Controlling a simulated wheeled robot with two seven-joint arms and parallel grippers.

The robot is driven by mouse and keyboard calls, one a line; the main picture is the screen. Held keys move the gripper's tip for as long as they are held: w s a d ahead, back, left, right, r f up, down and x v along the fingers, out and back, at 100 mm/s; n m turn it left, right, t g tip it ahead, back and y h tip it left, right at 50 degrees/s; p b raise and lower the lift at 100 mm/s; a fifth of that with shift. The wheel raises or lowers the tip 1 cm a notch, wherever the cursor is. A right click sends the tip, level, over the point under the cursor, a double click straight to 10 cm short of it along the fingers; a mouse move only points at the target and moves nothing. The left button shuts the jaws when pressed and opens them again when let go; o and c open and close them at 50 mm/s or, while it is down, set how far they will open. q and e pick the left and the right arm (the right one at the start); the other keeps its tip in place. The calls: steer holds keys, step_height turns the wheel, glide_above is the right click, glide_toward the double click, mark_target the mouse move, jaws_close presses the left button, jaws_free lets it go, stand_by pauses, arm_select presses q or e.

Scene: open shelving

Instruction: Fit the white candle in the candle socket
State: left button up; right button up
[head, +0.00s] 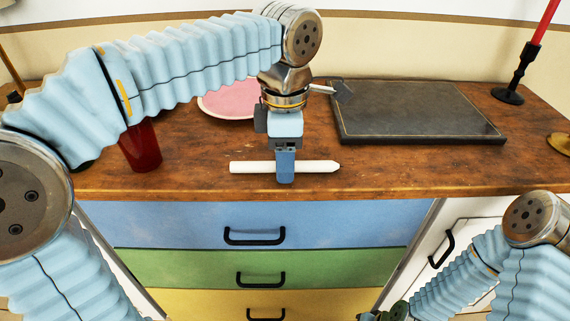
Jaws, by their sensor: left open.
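The white candle (245,167) lies on its side on the wooden counter near the front edge, pointing left to right. My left gripper (285,180) comes down over the middle of the candle from above, its jaws open. Its near finger hides part of the candle; the far finger is hidden. A black candle holder (510,94) at the back right has a red candle (546,22) standing in it. A brass-coloured piece (559,142) is cut off by the right edge; I cannot tell whether it has a socket. My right gripper (384,316) is mostly cut off at the bottom.
A dark slab (415,112) lies at the back right of the counter (400,172). A pink plate (225,102) lies behind my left wrist. A dark red cup (141,150) stands to the left. Blue, green and yellow drawers (200,218) are below. The front right counter is clear.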

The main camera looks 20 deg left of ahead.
arm_select(q)
jaws_close()
stand_by(0.6)
